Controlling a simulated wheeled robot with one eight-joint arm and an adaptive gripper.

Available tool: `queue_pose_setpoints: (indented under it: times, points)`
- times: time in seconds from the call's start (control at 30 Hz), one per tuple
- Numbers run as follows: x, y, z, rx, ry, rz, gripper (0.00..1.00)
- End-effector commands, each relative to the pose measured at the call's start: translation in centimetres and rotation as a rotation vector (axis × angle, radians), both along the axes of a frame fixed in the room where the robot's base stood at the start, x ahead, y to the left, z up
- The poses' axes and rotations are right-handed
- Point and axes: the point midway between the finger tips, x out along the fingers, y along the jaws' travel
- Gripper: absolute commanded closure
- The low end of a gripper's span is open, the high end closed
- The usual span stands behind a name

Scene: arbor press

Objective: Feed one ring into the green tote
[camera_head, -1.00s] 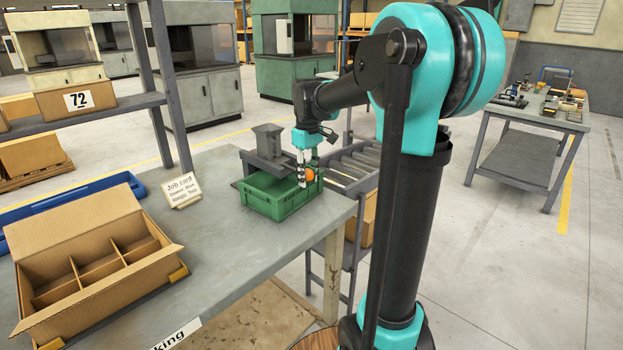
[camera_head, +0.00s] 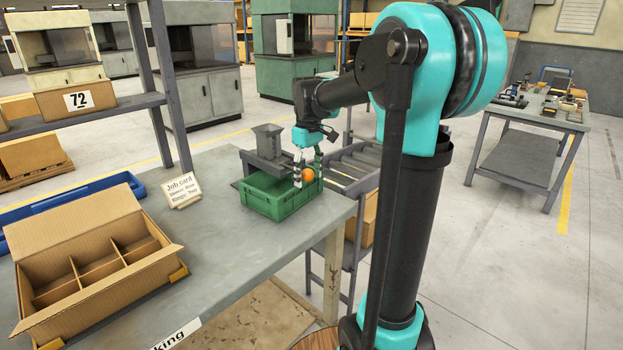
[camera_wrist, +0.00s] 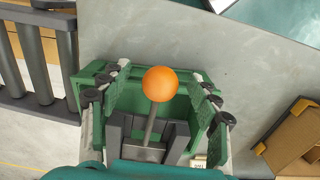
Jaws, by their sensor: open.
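The green tote (camera_head: 272,207) stands on the grey bench at its far right corner, beside a grey press (camera_head: 268,145). In the wrist view the green tote (camera_wrist: 88,76) lies behind the fingers and the press's grey body (camera_wrist: 150,152). An orange ball knob (camera_head: 307,175) sits at the end of a grey rod, clear in the wrist view (camera_wrist: 160,84). My gripper (camera_head: 308,164) is open, with a finger on either side of the knob; it holds nothing. Whether the fingers touch the knob cannot be told. I see no ring; the tote's inside is mostly hidden.
An open cardboard box (camera_head: 95,262) with several compartments stands at the bench's left. A job card (camera_head: 181,190) and a blue tray (camera_head: 90,198) are behind it. A roller conveyor (camera_head: 352,166) adjoins the bench's right end. The middle of the bench is clear.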

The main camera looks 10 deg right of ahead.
Motion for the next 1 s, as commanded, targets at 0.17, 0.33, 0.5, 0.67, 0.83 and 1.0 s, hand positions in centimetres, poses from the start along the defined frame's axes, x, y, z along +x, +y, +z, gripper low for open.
queue_pose_setpoints:
  times: [0.17, 0.33, 0.5, 0.67, 0.83, 1.0]
  points:
    - [0.0, 0.0, 1.9, 0.0, 0.0, 0.0, 0.38]
    - [0.0, 0.0, 3.8, 0.0, 0.0, 0.0, 0.38]
    - [0.0, 0.0, 5.5, 0.0, 0.0, 0.0, 0.38]
    - [0.0, 0.0, 6.5, 0.0, 0.0, 0.0, 0.38]
    - [0.0, 0.0, 6.6, 0.0, 0.0, 0.0, 0.38]
    - [0.0, 0.0, 6.5, 0.0, 0.0, 0.0, 0.38]
